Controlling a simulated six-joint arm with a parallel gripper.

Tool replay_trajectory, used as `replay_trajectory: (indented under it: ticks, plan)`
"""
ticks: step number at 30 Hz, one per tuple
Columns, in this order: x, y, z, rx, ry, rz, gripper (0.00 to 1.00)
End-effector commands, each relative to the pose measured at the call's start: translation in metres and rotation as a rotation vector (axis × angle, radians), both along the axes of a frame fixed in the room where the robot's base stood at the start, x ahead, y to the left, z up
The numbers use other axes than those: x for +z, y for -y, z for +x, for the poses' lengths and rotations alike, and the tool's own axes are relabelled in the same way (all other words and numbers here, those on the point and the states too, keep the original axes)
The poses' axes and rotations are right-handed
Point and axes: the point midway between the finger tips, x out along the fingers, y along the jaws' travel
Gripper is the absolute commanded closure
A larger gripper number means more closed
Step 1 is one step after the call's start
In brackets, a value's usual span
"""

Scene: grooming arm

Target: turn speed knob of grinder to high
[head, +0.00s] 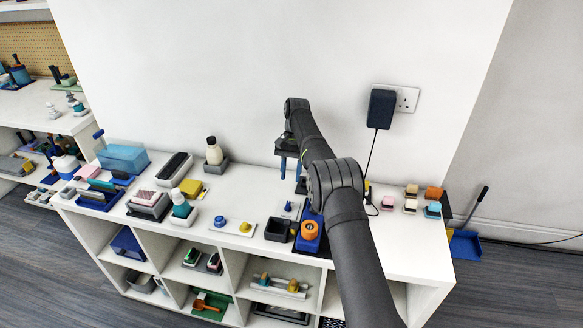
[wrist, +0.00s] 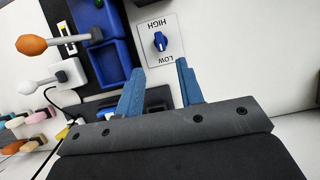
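The speed knob (wrist: 160,41) is a small blue dial on a white plate (wrist: 172,27) in the wrist view. The plate carries the words HIGH and LOW at opposite ends, upside down, with HIGH at the top of the picture. I cannot tell for sure where the knob points. In the head view the knob (head: 288,206) sits on the white shelf top. My gripper (wrist: 160,65) is open and empty, its two blue fingers apart just below the plate in the wrist view. In the head view my gripper (head: 290,172) hangs above and behind the knob.
Beside the knob plate are a blue unit (wrist: 113,58) and an orange-ended lever (wrist: 32,45). A black open box (head: 277,230) and a blue base with an orange top (head: 309,230) stand near it. A black plug (head: 381,108) trails a cable down the wall.

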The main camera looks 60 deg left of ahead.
Motion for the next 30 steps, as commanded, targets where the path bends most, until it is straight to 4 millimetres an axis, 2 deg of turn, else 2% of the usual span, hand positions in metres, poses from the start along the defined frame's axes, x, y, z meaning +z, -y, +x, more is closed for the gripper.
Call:
replay_trajectory:
  ticks: [11,30]
  plan:
    - [0.019,-0.005,0.006,-0.001,-0.001,-0.002,0.65]
    - [0.02,-0.005,0.006,-0.001,-0.001,-0.002,0.65]
